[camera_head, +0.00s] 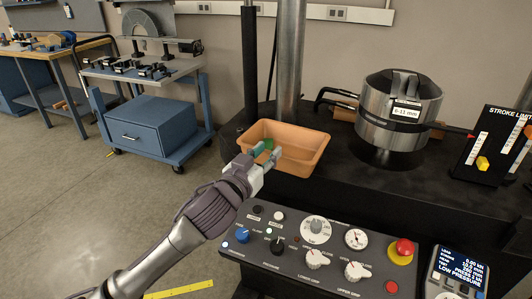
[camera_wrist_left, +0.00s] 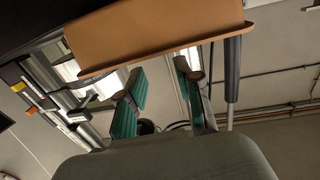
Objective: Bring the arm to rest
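My left arm comes in from the lower left in the head view. Its gripper (camera_head: 268,154) is at the near left edge of the orange-tan tray (camera_head: 308,140). In the left wrist view the two green-padded fingers (camera_wrist_left: 160,72) stand apart with nothing between them, so it is open. The tray (camera_wrist_left: 160,30) fills the top of that view, close to the fingertips; I cannot tell whether they touch. A small green patch (camera_head: 268,143) shows by the fingers in the tray; I cannot tell whether it is a pad or an object. My right gripper is not in view.
A control panel (camera_head: 290,240) with knobs and a red button lies below the gripper. A metal cylinder grip (camera_head: 400,110) labelled 8-11 mm stands on the black machine table at right. A vertical column (camera_head: 289,60) rises behind the tray. Floor is clear at left, before a blue cart (camera_head: 152,125).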

